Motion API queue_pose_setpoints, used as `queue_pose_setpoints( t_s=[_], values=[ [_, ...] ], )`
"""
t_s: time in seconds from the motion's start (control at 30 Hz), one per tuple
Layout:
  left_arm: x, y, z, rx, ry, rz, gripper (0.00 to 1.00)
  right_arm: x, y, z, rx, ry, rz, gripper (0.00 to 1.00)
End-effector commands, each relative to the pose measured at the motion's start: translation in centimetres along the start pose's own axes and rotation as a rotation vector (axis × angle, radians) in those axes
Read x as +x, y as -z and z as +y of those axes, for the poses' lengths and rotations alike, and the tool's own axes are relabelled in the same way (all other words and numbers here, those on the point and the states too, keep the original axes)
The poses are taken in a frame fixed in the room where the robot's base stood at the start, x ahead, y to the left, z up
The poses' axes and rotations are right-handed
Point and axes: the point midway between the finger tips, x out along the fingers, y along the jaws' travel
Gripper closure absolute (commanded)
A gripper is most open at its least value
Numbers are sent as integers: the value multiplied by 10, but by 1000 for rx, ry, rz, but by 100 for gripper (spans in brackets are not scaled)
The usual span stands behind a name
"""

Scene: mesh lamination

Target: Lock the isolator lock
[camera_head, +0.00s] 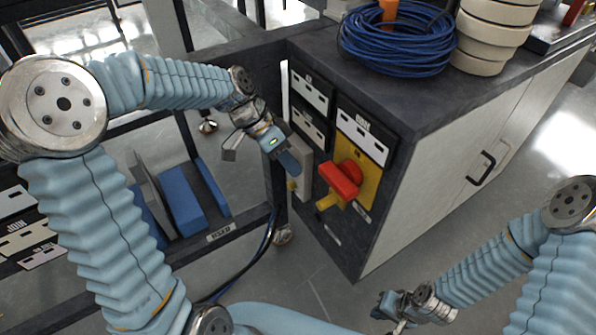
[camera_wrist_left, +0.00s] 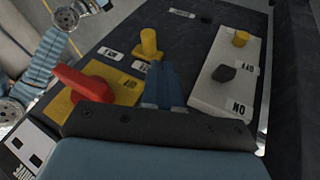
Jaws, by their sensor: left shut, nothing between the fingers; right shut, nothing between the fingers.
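The red rotary handle (camera_head: 340,181) sits on a yellow plate (camera_head: 370,186) on the cabinet's side panel. A yellow peg (camera_head: 327,202) stands out just below it; it also shows in the left wrist view (camera_wrist_left: 149,43). Beside it is a white switch box (camera_wrist_left: 223,77) marked ON and OFF, with a dark knob (camera_wrist_left: 223,73) and a yellow knob (camera_wrist_left: 241,38). I cannot tell which part is the isolator lock. My left gripper (camera_head: 290,163) is shut and empty in front of the panel, between the red handle and the switch box. My right gripper (camera_head: 384,305) is shut and empty, low at the right.
The cabinet top (camera_head: 330,58) carries a blue cable coil (camera_head: 398,40) and stacked beige rolls (camera_head: 490,38). White label plates (camera_head: 362,135) are above the red handle. A rack with blue panels (camera_head: 180,200) stands at the left. The floor before the cabinet (camera_head: 310,285) looks partly clear.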

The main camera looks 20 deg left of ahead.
Motion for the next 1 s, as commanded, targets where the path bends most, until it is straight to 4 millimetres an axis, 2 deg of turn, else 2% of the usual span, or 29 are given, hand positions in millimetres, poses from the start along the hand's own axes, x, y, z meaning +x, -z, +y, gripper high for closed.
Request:
queue_pose_setpoints(
  t_s=[0.2, 0.43, 0.6, 1.0],
  values=[
    [42, -1, 1, 0, -4, -3, 100, 1, 0, 1, 0, 0, 1, 100],
    [75, 0, 1, 0, -3, -2, 100, 1, 0, 1, 1, -1, 1, 100],
    [85, 0, 0, 0, -1, -1, 100, 1, 0, 1, 1, -1, 1, 100],
    [88, 0, 3, 1, 0, 0, 100, 4, 1, 2, 1, -1, 2, 100]
  ],
)
